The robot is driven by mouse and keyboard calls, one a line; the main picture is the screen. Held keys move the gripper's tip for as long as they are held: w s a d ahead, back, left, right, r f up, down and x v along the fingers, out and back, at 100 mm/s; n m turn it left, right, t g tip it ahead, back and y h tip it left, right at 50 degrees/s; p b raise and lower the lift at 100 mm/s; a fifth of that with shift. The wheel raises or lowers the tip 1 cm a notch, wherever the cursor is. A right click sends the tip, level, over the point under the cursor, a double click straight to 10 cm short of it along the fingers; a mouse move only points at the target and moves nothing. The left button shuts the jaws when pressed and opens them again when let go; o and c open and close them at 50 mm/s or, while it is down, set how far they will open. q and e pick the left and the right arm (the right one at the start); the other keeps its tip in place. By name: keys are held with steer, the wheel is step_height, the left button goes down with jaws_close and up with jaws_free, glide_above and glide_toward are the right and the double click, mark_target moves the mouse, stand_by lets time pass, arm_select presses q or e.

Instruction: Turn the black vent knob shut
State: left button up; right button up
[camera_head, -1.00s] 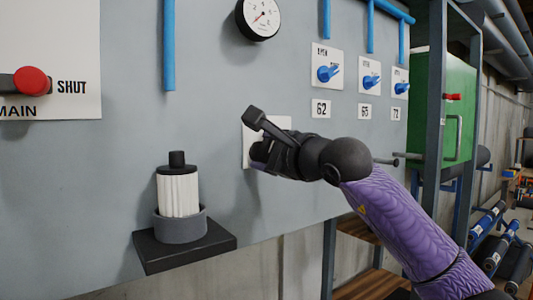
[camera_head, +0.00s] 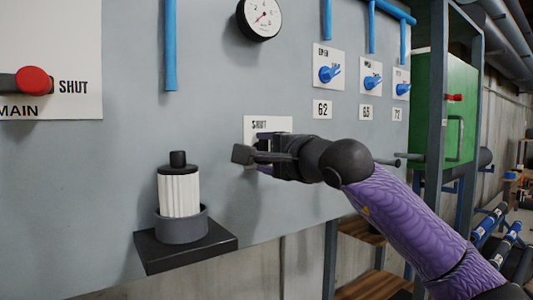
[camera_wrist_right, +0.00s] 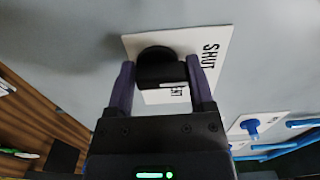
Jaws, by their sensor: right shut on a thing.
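The black vent knob (camera_wrist_right: 155,54) sits on a white plate (camera_wrist_right: 218,42) on the grey panel; the plate also shows in the head view (camera_head: 282,122). My right gripper (camera_wrist_right: 160,72) is shut on the knob, with one finger on each side of it. In the head view my right gripper (camera_head: 268,150) reaches the panel from the right and hides the knob. My left gripper is not in view.
A white filter in a grey cup (camera_head: 180,228) stands on a black shelf (camera_head: 212,242) left of my gripper. Several blue valves (camera_head: 328,74) and a gauge (camera_head: 261,16) are above. A red-ended handle (camera_head: 32,80) is at far left. A green cabinet (camera_head: 460,105) is at right.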

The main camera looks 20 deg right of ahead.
stand_by(0.3)
steer(key=o, duration=1.2)
steer(key=shift+s, duration=0.1)
steer(key=b+v, duration=0.5)
steer(key=v, duration=0.5)
steer(key=shift+r, duration=0.1)
